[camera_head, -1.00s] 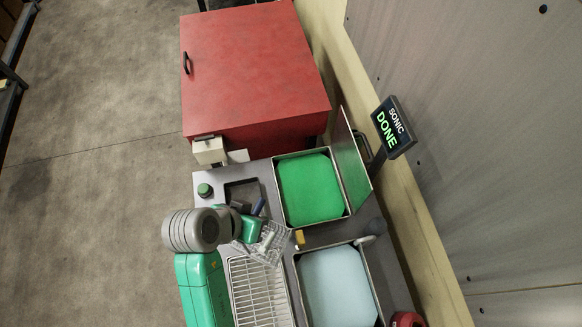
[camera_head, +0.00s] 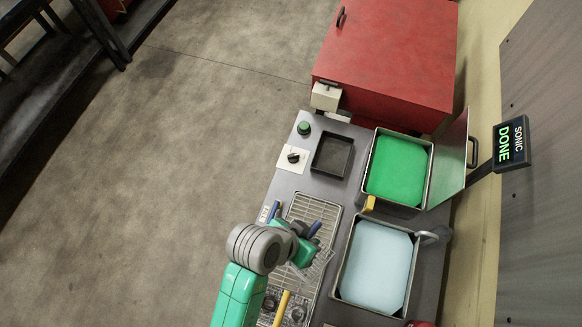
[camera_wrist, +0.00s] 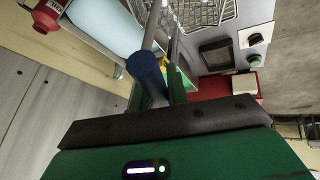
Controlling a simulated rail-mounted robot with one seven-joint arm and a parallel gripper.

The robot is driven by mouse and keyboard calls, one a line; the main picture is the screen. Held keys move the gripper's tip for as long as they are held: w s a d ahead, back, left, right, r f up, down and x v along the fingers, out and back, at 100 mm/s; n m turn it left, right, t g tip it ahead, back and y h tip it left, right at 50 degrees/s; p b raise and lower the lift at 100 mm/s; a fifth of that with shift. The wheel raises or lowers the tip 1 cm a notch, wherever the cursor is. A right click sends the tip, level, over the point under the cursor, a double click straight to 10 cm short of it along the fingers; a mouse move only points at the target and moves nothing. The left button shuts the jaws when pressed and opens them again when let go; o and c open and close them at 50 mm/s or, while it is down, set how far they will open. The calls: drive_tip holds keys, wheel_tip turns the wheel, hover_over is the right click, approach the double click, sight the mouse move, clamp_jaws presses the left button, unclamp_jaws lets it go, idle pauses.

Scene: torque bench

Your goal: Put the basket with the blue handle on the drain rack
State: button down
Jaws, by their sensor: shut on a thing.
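My gripper (camera_head: 308,252) is shut on the blue handle (camera_head: 314,229) of a wire basket. The handle shows as a dark blue grip between my fingers in the wrist view (camera_wrist: 146,70). The clear wire basket (camera_head: 320,268) hangs beside my gripper, over the right side of the drain rack in the picture. My wrist and hand hide part of it, and I cannot tell whether it touches the rack. The drain rack (camera_head: 325,211) is a long silver wire grid set in the bench, partly hidden by my arm.
A light blue tank (camera_head: 376,268) is right of the rack. A green tank (camera_head: 397,172) with a raised lid (camera_head: 452,165) is behind it. A yellow handle (camera_head: 282,308) lies over the rack's near end. The display (camera_head: 510,143) reads SONIC DONE. A red cabinet (camera_head: 390,60) stands at the back.

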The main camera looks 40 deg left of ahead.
wheel_tip(320, 180, down, 10)
drive_tip(key=shift+r+b, duration=0.1)
drive_tip(key=shift+b, duration=0.25)
drive_tip(key=c, duration=1.4)
unclamp_jaws()
drive_tip(key=shift+o, duration=0.2)
drive_tip(key=shift+s, duration=0.1)
drive_tip(key=v, duration=1.2)
drive_tip(key=shift+p, duration=0.45)
